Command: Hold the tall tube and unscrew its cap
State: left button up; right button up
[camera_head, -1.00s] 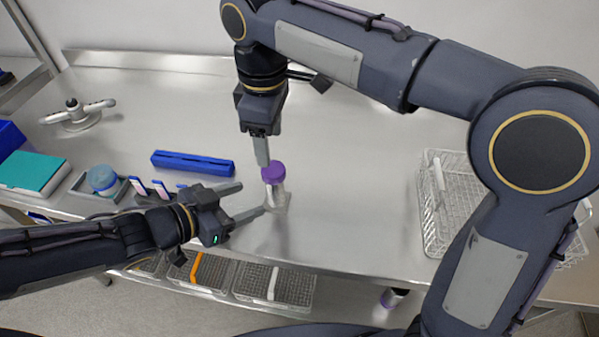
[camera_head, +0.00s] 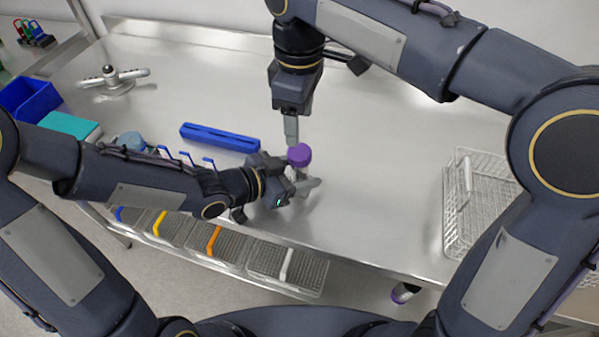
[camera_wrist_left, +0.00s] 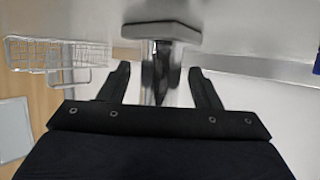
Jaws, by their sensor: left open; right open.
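The tall tube stands upright on the steel table, topped by a purple cap (camera_head: 299,155). Its body is mostly hidden behind my left gripper (camera_head: 306,180), which reaches in low from the left with its fingers open at the tube body. My left fingers also show spread apart in the left wrist view (camera_wrist_left: 162,85), with a dark, blurred shape between them that I cannot identify clearly. My right gripper (camera_head: 291,138) points down from above, open, with a fingertip close to the cap. I cannot tell whether it touches the cap.
A blue rack (camera_head: 220,137) lies behind my left wrist. A wire basket (camera_head: 480,205) sits at the right. A grey stand (camera_head: 112,80), a teal box (camera_head: 70,125) and a blue bin (camera_head: 30,98) are at the left. Wire trays (camera_head: 288,268) hang below the front edge.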

aim_at(299, 151)
pick_arm(q)
grip_shut()
dwell(0.3)
pick_arm(e)
jog(key=m, duration=0.4)
jog(key=shift+a+f+m, duration=0.1)
jog(key=shift+f+m, duration=0.2)
jog(key=shift+m, duration=0.1)
jog(key=m, duration=0.6)
jog(key=shift+s+f+m, duration=0.1)
jog(key=shift+m, duration=0.2)
jog(key=m, duration=1)
jog(key=shift+r+m, duration=0.3)
jog(key=shift+m, duration=0.1)
jog(key=shift+f, duration=3.95)
